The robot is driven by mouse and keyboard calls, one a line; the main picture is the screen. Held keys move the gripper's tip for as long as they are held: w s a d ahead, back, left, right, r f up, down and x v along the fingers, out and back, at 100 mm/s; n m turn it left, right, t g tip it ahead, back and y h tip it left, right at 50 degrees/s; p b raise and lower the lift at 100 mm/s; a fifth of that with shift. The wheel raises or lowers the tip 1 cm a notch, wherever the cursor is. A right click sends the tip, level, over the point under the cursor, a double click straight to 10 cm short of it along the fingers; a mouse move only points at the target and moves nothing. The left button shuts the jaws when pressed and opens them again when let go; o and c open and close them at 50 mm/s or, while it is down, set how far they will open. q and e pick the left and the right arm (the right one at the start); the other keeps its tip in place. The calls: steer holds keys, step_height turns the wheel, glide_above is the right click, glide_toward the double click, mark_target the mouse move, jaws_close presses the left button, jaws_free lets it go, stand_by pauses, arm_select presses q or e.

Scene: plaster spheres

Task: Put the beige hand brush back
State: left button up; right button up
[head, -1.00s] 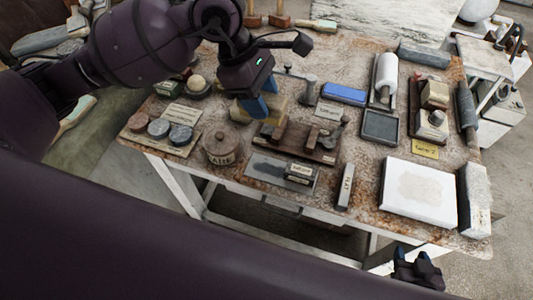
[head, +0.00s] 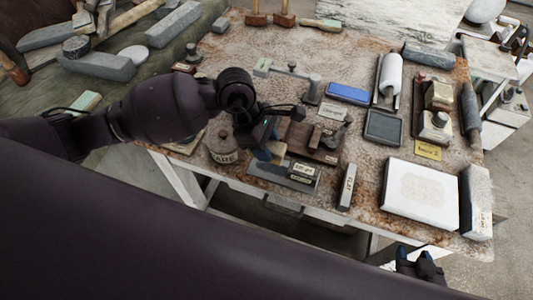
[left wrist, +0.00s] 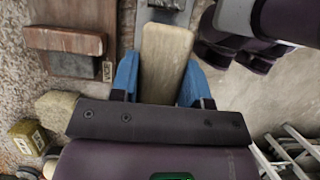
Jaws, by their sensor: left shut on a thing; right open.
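The beige hand brush (left wrist: 166,58) is in my left gripper, between its two blue fingers, in the left wrist view. In the head view my left gripper (head: 268,150) is low over the front of the worktable, beside the grey board (head: 262,168) and right of the round lidded jar (head: 222,150). I cannot tell whether the brush touches the board. My right gripper (head: 418,264) is open and empty, off the table's front edge at bottom right.
A small upright block (head: 347,190) and a white slab (head: 420,193) are to the right. A blue box (head: 347,93) lies farther back. Bare tabletop (head: 235,70) shows at the back left.

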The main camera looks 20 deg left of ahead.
arm_select(q)
step_height(320, 180, down, 4)
steer(key=shift+f, duration=0.25)
arm_select(e)
steer(key=shift+s+d+f, duration=0.1)
steer(key=shift+s+f, duration=0.45)
arm_select(q)
steer(key=shift+f, duration=0.15)
